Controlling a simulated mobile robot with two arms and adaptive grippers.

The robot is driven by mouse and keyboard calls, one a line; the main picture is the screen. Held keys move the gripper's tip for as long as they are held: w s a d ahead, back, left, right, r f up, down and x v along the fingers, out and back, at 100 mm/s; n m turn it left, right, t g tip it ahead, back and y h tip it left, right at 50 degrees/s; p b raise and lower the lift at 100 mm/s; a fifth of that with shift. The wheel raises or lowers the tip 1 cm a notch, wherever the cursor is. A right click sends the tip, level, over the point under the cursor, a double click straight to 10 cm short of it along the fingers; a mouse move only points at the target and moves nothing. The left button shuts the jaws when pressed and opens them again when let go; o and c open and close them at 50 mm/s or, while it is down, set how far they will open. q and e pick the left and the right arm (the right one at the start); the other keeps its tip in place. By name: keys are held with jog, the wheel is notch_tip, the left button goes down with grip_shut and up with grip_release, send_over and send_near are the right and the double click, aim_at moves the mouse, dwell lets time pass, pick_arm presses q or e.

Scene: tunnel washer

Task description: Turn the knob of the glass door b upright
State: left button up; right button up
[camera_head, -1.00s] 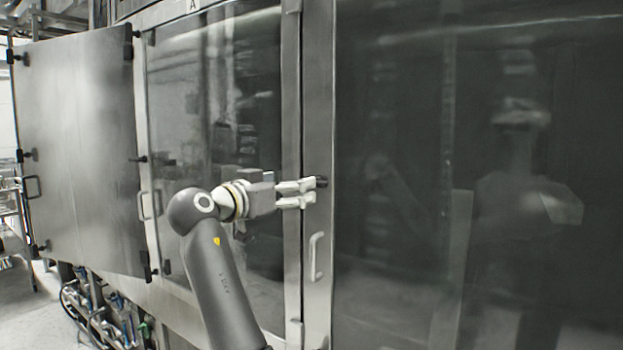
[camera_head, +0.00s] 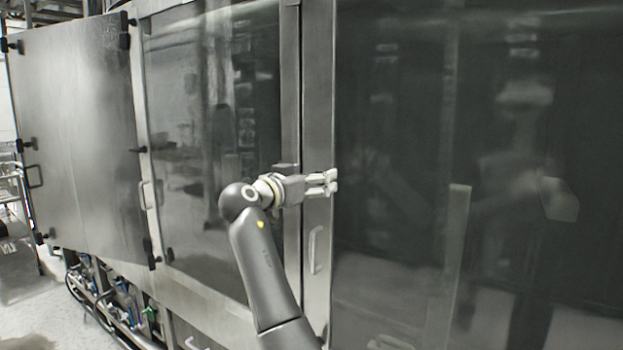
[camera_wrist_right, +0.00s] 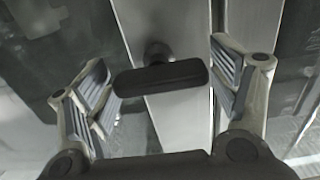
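The knob (camera_wrist_right: 162,78) is a dark bar on a short round stem. In the right wrist view it lies crosswise over the pale metal door strip, slightly tilted and not upright along it. My right gripper (camera_wrist_right: 160,80) is open, with one finger pair on each side of the bar's ends and no clear contact. In the head view the right gripper (camera_head: 333,181) is at the frame strip of the right-hand glass door (camera_head: 480,120), which I take as door b. The knob is hidden behind its fingers there. My left gripper is not in view.
A metal pull handle (camera_head: 316,249) sits on the strip below the gripper. Another glass door (camera_head: 215,110) is to the left. An open metal panel door (camera_head: 75,150) stands further left. Pipes and hoses (camera_head: 110,300) run low down.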

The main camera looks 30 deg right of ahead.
jog(key=c, duration=0.7)
jog(key=shift+c, duration=0.2)
jog(key=shift+n, duration=0.3)
jog(key=n, duration=0.3)
jog(key=shift+n, duration=0.3)
jog(key=n, duration=0.3)
jog(key=shift+w+n, duration=0.1)
jog(key=shift+n, duration=0.2)
jog(key=n, duration=0.4)
jog(key=shift+a+n+p, duration=0.1)
jog(key=shift+n+p, duration=0.2)
jog(key=shift+p, duration=0.1)
jog(key=n+p, duration=0.2)
jog(key=n, duration=0.3)
jog(key=shift+w+f+n, duration=0.1)
jog(key=shift+n, duration=0.2)
